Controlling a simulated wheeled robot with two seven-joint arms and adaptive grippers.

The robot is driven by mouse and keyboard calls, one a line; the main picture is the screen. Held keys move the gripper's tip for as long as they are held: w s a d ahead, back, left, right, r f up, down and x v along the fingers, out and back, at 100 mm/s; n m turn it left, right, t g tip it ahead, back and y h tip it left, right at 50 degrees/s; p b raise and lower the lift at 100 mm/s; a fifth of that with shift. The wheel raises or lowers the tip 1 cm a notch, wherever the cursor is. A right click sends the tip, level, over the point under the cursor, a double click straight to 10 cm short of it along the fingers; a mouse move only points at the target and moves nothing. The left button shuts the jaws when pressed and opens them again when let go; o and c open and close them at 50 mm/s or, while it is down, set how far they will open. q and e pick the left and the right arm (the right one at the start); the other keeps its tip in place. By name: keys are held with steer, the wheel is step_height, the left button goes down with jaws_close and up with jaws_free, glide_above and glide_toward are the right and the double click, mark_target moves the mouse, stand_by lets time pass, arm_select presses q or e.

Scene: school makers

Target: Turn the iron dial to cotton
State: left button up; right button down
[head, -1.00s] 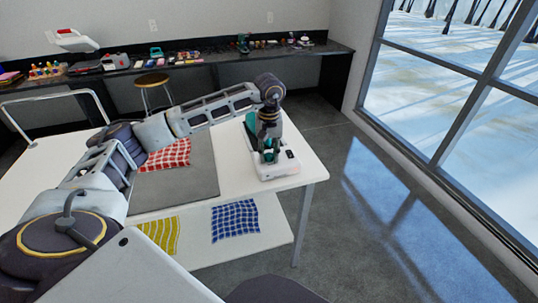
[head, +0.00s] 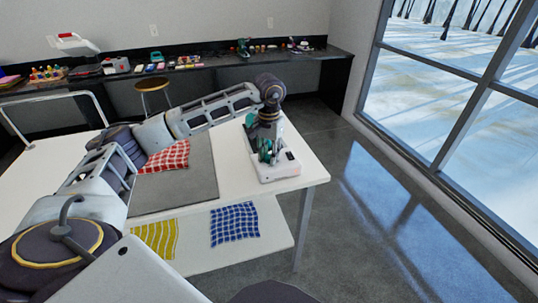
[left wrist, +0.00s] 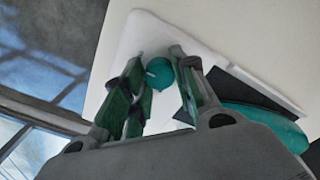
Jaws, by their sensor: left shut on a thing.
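The white iron base (head: 280,172) sits near the right corner of the white table. In the left wrist view, a round teal dial (left wrist: 160,74) with a pale mark stands on that base (left wrist: 140,32). My left gripper (head: 268,152) points down over the base, its green fingers shut on the dial; the fingers also show in the left wrist view (left wrist: 163,85). A teal and dark body, seemingly the iron (left wrist: 268,124), lies beside the fingers. I cannot read any label at the dial. My right gripper is not in view.
A grey mat (head: 203,180) with a red checked cloth (head: 168,157) lies left of the base. A yellow cloth (head: 155,238) and a blue checked cloth (head: 234,222) lie on a lower shelf. A stool (head: 153,86) stands behind. Open floor lies to the right.

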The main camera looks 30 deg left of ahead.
arm_select(q)
steer(key=shift+r, duration=0.1)
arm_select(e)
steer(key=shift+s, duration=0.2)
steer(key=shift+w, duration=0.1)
arm_select(q)
steer(key=o, duration=1)
steer(key=shift+o, duration=0.3)
step_height(320, 180, up, 12)
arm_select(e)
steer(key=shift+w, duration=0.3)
